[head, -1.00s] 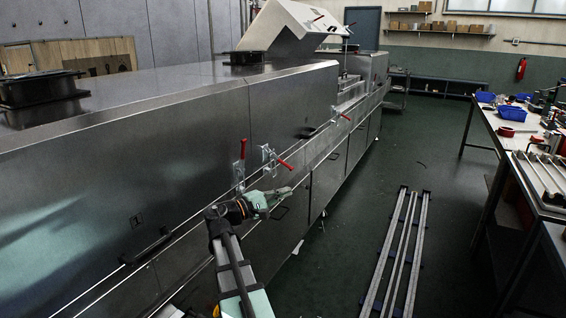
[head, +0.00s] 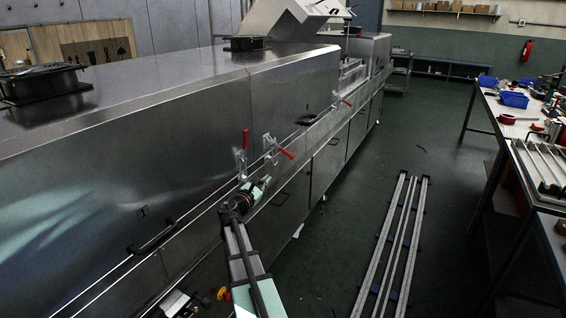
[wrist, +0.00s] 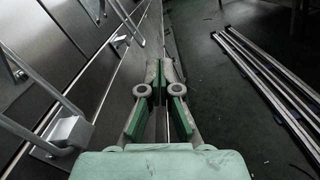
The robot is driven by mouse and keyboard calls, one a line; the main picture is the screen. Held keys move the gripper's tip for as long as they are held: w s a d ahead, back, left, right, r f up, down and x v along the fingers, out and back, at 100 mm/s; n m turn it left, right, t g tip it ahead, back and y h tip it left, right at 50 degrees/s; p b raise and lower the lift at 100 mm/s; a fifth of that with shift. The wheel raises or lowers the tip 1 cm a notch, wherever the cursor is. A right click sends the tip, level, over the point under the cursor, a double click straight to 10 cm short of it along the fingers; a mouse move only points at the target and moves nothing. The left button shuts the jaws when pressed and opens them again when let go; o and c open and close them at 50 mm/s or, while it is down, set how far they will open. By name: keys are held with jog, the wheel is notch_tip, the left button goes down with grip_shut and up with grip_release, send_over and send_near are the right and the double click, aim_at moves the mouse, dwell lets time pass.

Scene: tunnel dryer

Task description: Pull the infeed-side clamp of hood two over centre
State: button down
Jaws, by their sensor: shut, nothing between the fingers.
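Hood two (head: 290,85) is the steel cover beyond the seam with the hood marked 1. A clamp (head: 270,148) just past that seam has its red handle (head: 286,153) sticking out to the right and slightly down. Another clamp (head: 240,160), on the near side of the seam, has its red handle upright. My gripper (head: 266,180) is shut and empty, just below these clamps and apart from them. In the wrist view my gripper (wrist: 166,68) points along the dryer side. Metal clamp parts (wrist: 66,132) show at its left, with more (wrist: 120,40) farther ahead.
A farther clamp (head: 341,100) sits along the same dryer side. A raised hood (head: 290,20) stands beyond. Long rails (head: 392,250) lie on the floor at right, and a workbench (head: 510,128) stands at far right. The aisle between dryer and bench has free floor.

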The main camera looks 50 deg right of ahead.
aim_at(281, 150)
jog(key=shift+d, duration=0.1)
jog(key=d+r, duration=0.4)
jog(key=d, duration=0.6)
jog(key=shift+d, duration=0.35)
jog(key=shift+r, duration=0.1)
